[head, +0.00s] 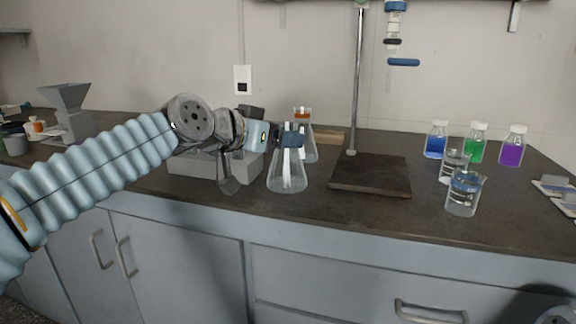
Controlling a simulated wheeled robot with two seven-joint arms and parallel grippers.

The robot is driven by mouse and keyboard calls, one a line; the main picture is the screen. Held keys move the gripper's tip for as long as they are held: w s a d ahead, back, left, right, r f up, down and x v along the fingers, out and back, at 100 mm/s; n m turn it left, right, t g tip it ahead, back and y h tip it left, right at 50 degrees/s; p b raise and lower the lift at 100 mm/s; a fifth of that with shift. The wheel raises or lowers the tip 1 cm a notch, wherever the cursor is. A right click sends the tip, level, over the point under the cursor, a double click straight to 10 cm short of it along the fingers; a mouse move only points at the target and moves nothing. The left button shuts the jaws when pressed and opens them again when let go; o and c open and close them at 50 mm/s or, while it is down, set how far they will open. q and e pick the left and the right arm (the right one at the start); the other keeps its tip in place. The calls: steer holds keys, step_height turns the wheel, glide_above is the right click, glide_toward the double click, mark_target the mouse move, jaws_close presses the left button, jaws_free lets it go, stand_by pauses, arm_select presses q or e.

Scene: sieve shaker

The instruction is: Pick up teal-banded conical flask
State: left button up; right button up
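A clear conical flask (288,180) is near the front edge of the counter, left of centre. Its upper neck is behind or between the fingers of my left gripper (289,138), where a dark blue-teal patch shows. I cannot tell whether that patch is the flask's band or a finger. My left gripper reaches in from the left at neck height. Whether its fingers are closed on the neck is not clear. The flask looks upright, and I cannot tell whether its base touches the counter. My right gripper is not in view.
An orange-banded conical flask (309,143) stands close behind. A grey device (186,165) sits behind my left wrist. To the right are a stand with a dark base (370,177), beakers (463,197) and blue, green and purple bottles (437,142). Counter (320,207) in front is clear.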

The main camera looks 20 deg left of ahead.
arm_select(q)
steer(key=x, duration=0.2)
steer(key=p+x, duration=0.1)
steer(key=x, duration=0.2)
steer(key=shift+w+a+f, duration=0.1)
steer(key=shift+w+f, duration=0.1)
steer(key=shift+f, duration=0.25)
jaws_close()
